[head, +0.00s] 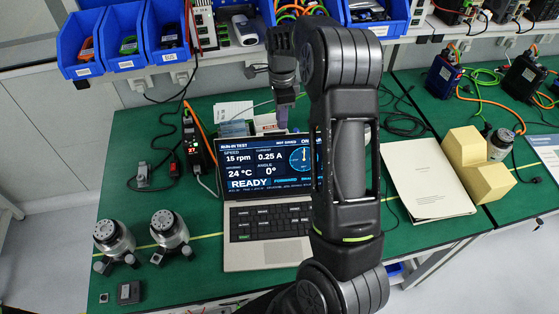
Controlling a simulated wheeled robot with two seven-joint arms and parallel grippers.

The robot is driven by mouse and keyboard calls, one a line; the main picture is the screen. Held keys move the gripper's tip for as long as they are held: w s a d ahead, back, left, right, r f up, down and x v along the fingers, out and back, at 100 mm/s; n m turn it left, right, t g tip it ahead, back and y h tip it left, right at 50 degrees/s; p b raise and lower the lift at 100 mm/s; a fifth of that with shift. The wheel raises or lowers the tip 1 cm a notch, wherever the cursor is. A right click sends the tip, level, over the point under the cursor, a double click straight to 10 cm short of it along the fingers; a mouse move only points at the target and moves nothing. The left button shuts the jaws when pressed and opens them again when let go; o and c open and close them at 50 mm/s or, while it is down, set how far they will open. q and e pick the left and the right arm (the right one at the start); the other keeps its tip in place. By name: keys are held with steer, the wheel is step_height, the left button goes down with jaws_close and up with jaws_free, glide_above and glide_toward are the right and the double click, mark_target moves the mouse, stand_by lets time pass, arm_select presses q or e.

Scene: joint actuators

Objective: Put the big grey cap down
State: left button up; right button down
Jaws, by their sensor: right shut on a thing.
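My right gripper (286,97) is at the back of the green table, behind the laptop screen, pointing down. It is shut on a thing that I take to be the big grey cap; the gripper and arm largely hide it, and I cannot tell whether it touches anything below. Two grey round actuators (169,229) (114,238) stand at the left front of the table. Another actuator (501,144) stands by a yellow block at the right. My left gripper is not in view.
The open laptop (266,220) shows READY. A power unit (195,150) with cables stands left of it. A paper booklet (427,180) and the yellow block (476,165) lie to the right. Blue bins (125,64) hang above the back edge.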

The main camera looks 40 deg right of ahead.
step_height(320, 180, down, 2)
steer(key=shift+w+d+f, duration=0.1)
steer(key=shift+f, duration=0.05)
step_height(320, 180, down, 14)
steer(key=b, duration=0.9)
steer(key=shift+b, duration=0.35)
